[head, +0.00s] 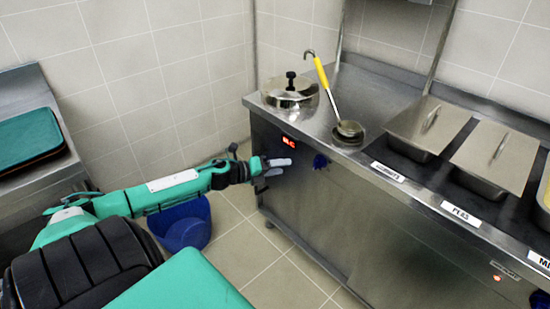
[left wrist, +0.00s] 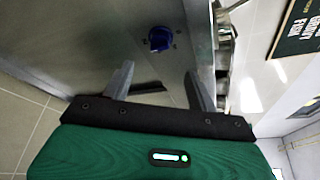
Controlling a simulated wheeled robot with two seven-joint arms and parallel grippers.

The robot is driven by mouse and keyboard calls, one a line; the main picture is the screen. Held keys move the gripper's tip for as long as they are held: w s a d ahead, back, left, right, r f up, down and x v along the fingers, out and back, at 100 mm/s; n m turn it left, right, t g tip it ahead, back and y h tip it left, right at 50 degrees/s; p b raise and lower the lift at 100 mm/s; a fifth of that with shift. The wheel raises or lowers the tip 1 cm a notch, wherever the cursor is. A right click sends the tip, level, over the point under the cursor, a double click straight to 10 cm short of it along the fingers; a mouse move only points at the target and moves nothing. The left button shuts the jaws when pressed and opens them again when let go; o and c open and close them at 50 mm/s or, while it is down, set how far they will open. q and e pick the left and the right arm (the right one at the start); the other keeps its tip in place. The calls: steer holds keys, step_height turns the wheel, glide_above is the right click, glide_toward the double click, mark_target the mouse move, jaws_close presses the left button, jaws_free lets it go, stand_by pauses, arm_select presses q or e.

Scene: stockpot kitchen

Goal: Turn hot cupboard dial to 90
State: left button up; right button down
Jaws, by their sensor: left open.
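The blue hot cupboard dial (head: 320,161) is on the steel front of the counter, below the ladle. It also shows in the left wrist view (left wrist: 160,38), ahead of my fingertips and roughly between their lines. My left gripper (head: 279,167) is open and empty, left of the dial in the head view and apart from it. In the left wrist view its two grey fingers (left wrist: 158,74) are spread. A small red display (head: 289,142) glows on the panel, its digits too small to read surely. The dial's setting cannot be read. My right gripper is not in view.
The counter (head: 350,225) holds a lidded pot (head: 289,88), a yellow-handled ladle (head: 321,72) and lidded pans (head: 428,122). A blue bucket (head: 184,224) stands on the floor below my left arm. Green trays (head: 28,137) lie at the left. Floor before the panel is clear.

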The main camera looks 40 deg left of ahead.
arm_select(q)
steer(key=shift+s+a+r, duration=0.15)
steer(key=shift+s+a, duration=0.05)
steer(key=shift+s, duration=0.25)
stand_by(0.4)
